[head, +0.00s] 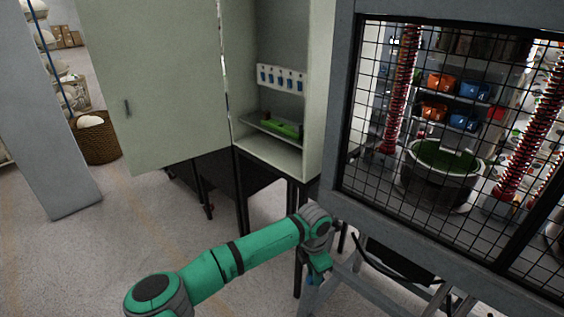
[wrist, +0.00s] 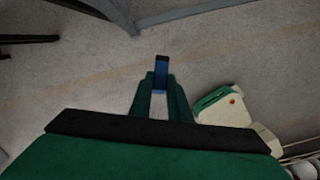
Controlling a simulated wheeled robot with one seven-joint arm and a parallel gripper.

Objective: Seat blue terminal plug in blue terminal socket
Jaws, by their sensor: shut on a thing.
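The blue terminal plug (wrist: 162,66) is between the two green fingers of my gripper (wrist: 160,80) in the wrist view, its dark blue end standing out past the fingertips. My gripper is shut on it, in the air over the floor. In the head view my gripper (head: 318,274) hangs low below the caged machine's corner, with a small patch of blue beside it. Blue blocks (head: 474,89) and orange blocks (head: 440,82) sit in rows behind the cage mesh. I cannot tell for certain which blue part is the blue terminal socket.
An open cabinet (head: 315,100) holds a white rack (head: 282,78) of small blue items and a green object (head: 283,127) on a shelf. The caged machine (head: 345,110) fills the right, with a dark round tub (head: 438,185) inside. Open floor (head: 150,220) lies left of my arm.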

